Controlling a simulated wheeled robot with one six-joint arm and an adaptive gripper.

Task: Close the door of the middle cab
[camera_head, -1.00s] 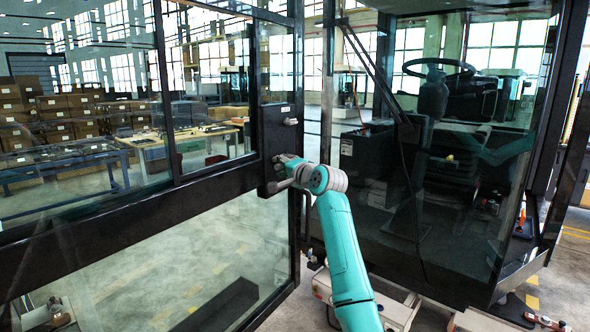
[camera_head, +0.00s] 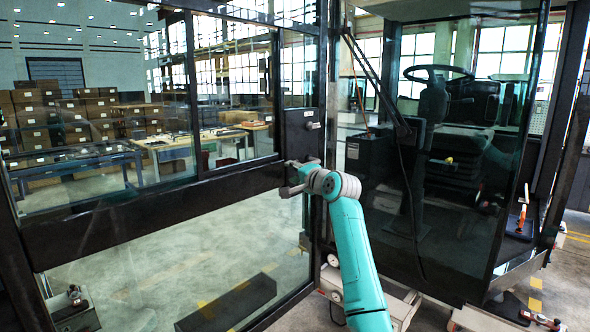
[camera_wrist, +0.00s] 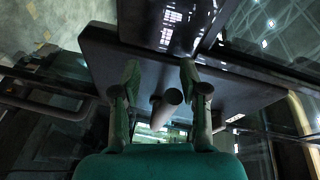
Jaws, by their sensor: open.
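The cab door (camera_head: 120,210) stands open on the left in the head view. It has a black frame and large glass panes. A black lock box with a small silver handle (camera_head: 313,125) is at its right edge. My gripper (camera_head: 286,182) is open at the door's middle bar, just below and left of that handle. In the wrist view my gripper (camera_wrist: 160,85) has its two fingers spread before a dark panel (camera_wrist: 110,55). A short round knob (camera_wrist: 166,107) shows between them; I cannot tell whether they touch it. The cab (camera_head: 450,220) is at the right.
The cab holds a seat and a steering wheel (camera_head: 438,73). A low pale trolley part (camera_head: 400,305) lies below it. Behind the door glass are tables (camera_head: 190,146) and stacked boxes (camera_head: 95,110).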

